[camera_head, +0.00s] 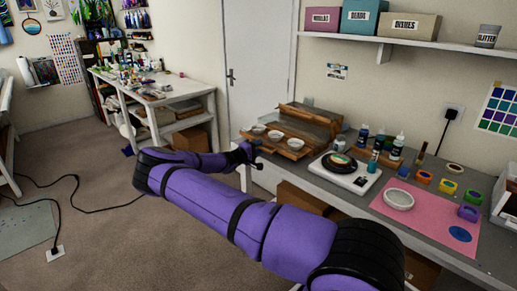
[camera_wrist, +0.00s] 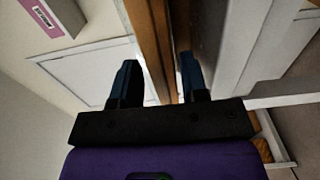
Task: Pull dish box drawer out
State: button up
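The dish box (camera_head: 312,121) is a brown wooden box on the workbench near the wall. Its drawer (camera_head: 292,153) stands out from the front, with three small white dishes (camera_head: 275,135) in it. My gripper (camera_head: 250,153) is at the drawer's left front end. In the wrist view, my gripper (camera_wrist: 158,82) has its two dark fingers apart, with a strip of brown wood (camera_wrist: 152,40) running between them. Whether the fingers press on the wood cannot be told. The dishes are not visible in the wrist view.
A white scale (camera_head: 343,180) with a round dark item, several bottles (camera_head: 398,146) and a pink mat (camera_head: 432,215) lie right of the drawer. A shelf with boxes (camera_head: 362,17) hangs above. The floor (camera_head: 110,225) left of the bench is mostly open, with a cable.

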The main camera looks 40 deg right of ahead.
jog(key=a, duration=1)
jog(key=shift+s+a, duration=0.4)
jog(key=shift+s, duration=0.05)
jog(key=shift+r, duration=0.1)
